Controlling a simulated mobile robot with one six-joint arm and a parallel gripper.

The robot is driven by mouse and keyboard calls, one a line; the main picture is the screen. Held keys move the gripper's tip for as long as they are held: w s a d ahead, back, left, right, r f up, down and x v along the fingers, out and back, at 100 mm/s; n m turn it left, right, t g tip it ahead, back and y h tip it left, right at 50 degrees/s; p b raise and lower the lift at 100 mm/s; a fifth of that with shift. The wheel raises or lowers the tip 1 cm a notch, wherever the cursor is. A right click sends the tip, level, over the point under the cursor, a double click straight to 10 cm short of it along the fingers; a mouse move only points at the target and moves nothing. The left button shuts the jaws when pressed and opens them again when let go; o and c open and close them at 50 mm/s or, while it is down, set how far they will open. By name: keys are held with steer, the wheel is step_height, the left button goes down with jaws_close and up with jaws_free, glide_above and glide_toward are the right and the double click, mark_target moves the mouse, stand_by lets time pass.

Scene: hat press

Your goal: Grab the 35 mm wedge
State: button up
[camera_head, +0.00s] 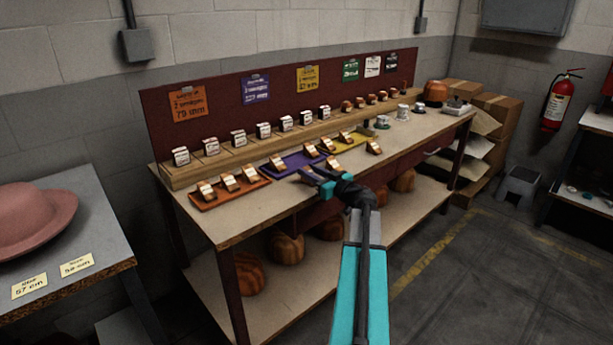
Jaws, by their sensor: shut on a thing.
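Several small brown wedges with pale labelled faces stand on the long bench; their sizes are too small to read, so I cannot tell which is the 35 mm wedge. Some sit on the orange tray (232,195), others by the purple tray (291,167) and the yellow tray (360,144). My gripper (312,178) is low over the bench's front edge, in front of the purple tray. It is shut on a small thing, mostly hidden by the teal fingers. One wedge (332,163) shows right beside the fingers; I cannot tell whether it is the held one.
A raised wooden rack (225,160) with several labelled blocks runs along the red backboard (210,122). Wooden hat blocks (286,248) fill the lower shelf. A side table with a pink hat (30,212) is at left.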

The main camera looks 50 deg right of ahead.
steer(key=shift+r, duration=0.5)
step_height(320, 180, up, 2)
steer(key=shift+r, duration=0.25)
steer(key=s+r+b, duration=0.1)
steer(key=s, duration=1.5)
steer(key=shift+r, duration=0.15)
steer(key=shift+d, duration=0.1)
